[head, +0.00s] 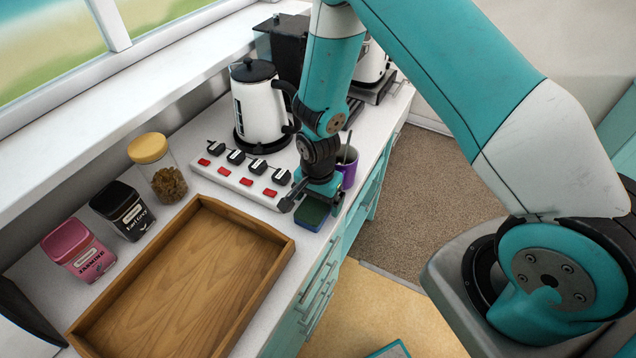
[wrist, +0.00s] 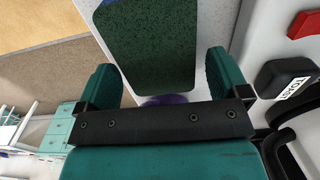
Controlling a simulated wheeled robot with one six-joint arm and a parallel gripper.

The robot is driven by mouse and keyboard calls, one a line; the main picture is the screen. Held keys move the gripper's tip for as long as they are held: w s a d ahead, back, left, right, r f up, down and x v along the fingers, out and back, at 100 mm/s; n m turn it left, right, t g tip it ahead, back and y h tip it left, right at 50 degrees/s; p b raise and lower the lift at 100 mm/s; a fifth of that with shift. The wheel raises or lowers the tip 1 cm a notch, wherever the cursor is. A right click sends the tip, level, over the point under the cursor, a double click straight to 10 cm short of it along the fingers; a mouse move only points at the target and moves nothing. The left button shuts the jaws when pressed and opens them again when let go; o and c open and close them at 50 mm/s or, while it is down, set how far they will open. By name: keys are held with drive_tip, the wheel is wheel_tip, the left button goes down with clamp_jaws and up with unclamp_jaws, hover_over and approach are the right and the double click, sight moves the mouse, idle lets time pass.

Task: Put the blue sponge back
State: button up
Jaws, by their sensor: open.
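The blue sponge (head: 311,217) has a dark green top face and a blue body. It sits near the counter's front edge, just beside the power strip. In the wrist view its green face (wrist: 150,45) shows ahead of the fingers, with a thin blue edge. My gripper (head: 311,196) is open right at the sponge, pointing down. In the wrist view its two teal fingers (wrist: 160,82) are apart, with the sponge's near end between their lines. I cannot tell whether either finger touches it. The sponge's back part is hidden by the gripper in the head view.
A purple mug (head: 348,166) stands close behind my gripper. A power strip (head: 240,180) with black plugs and red switches lies left of it. A white kettle (head: 259,110), a glass jar (head: 160,172), two tins and a wooden tray (head: 180,285) fill the counter.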

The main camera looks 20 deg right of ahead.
wheel_tip(320, 180, up, 11)
drive_tip(key=b, duration=0.3)
wheel_tip(320, 180, up, 10)
drive_tip(key=n+y, duration=0.2)
drive_tip(key=n, duration=0.4)
hover_over(318, 201)
drive_tip(key=s+a, duration=0.3)
drive_tip(key=s, duration=0.3)
drive_tip(key=s+a+r+n+y, duration=0.2)
drive_tip(key=s+a+r+n, duration=0.1)
drive_tip(key=s+r+n, duration=0.6)
drive_tip(key=s+n, duration=0.3)
drive_tip(key=s, duration=0.1)
drive_tip(key=shift+s+r, duration=0.3)
